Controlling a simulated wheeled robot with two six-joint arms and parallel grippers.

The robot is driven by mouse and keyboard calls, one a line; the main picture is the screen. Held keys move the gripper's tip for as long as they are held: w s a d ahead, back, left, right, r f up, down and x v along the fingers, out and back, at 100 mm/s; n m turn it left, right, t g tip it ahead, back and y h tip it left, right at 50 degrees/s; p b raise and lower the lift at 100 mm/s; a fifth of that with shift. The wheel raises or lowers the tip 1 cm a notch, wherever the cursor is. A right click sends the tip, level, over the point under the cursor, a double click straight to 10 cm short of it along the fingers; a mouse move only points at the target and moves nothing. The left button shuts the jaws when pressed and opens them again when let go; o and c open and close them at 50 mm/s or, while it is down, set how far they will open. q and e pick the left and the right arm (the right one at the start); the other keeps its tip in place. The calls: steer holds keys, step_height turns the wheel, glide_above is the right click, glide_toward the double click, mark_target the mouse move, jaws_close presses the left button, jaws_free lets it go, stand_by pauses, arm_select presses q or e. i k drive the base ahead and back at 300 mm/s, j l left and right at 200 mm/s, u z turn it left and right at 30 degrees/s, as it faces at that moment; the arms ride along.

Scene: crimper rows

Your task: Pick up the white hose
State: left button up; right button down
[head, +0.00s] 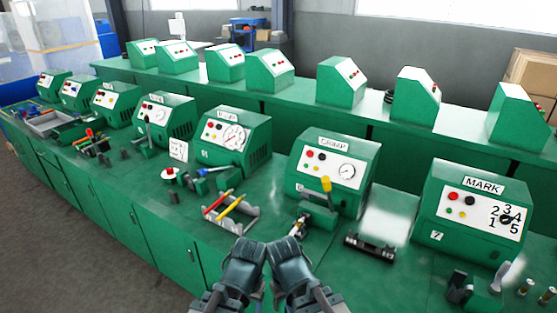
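I cannot pick out a white hose with certainty. A small pale and metallic piece (299,226) lies on the green bench in front of the CRIMP machine (333,172), just beyond my grippers. It is too small to name. My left gripper (245,247) and my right gripper (285,246) are side by side, close together, over the bench's front edge at the bottom middle. Their fingertips are not clear, so their opening cannot be told. No held object shows in either.
A grey holder (240,217) with red and yellow tools is left of the grippers. A dark bar-shaped part (370,247) lies to the right. The MARK machine (475,212) stands farther right, with a pale-handled tool (500,277) before it. More green machines line both benches.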

mark_target(301, 222)
steer(key=i+l, duration=0.1)
steer(key=l, duration=0.5)
steer(key=i+l+u, duration=0.15)
steer(key=l, duration=0.45)
steer(key=u, duration=1.55)
